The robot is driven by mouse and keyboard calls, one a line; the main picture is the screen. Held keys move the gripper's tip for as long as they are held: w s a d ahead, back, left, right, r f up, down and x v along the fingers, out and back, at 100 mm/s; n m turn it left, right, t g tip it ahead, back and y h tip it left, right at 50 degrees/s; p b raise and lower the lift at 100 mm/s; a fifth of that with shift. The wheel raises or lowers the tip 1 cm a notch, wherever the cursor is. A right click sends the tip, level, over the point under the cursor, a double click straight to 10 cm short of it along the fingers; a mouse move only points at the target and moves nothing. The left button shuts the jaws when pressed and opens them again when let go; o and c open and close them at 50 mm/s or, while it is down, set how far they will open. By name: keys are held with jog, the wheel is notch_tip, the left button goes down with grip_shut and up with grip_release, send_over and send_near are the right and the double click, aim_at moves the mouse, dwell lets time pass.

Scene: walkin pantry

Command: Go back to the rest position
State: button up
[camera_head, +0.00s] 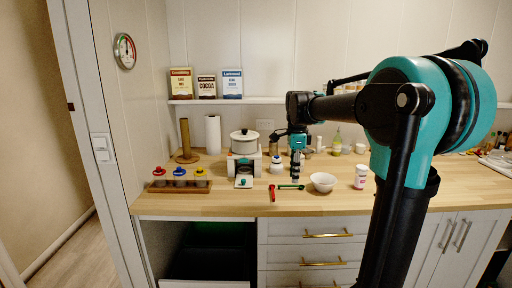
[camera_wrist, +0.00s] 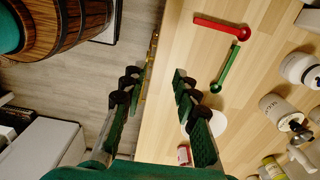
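My gripper (camera_head: 295,172) hangs fingers down near the front of the wooden counter, in the middle of the head view. In the wrist view my gripper (camera_wrist: 155,88) has its two green-padded fingers spread apart, with nothing between them. It shows above the counter's front edge, with floor on one side. A red spoon (camera_head: 272,193) and a green spoon (camera_head: 291,187) lie on the counter close to the gripper. Both spoons, red (camera_wrist: 221,27) and green (camera_wrist: 228,66), lie right of the fingers in the wrist view, apart from them.
A white bowl (camera_head: 323,182) and a white bottle (camera_head: 361,177) stand to the right. A scale with a pot (camera_head: 244,141) and a wooden rack of capped jars (camera_head: 180,186) stand left. A shelf with boxes (camera_head: 206,86) is behind. A barrel (camera_wrist: 62,28) shows in the wrist view.

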jog(key=s+d+f+n+t, duration=0.2)
jog(key=s+f+n, duration=0.6)
jog(key=s+f, duration=0.2)
jog(key=s+d+f+n+t, duration=0.2)
jog(key=s+d+f+n, duration=0.1)
jog(key=s+f+n, duration=0.6)
notch_tip(320, 180, down, 3)
jog(key=shift+s+d+f, duration=0.2)
jog(key=shift+s+d, duration=0.05)
jog(key=shift+s, duration=0.9)
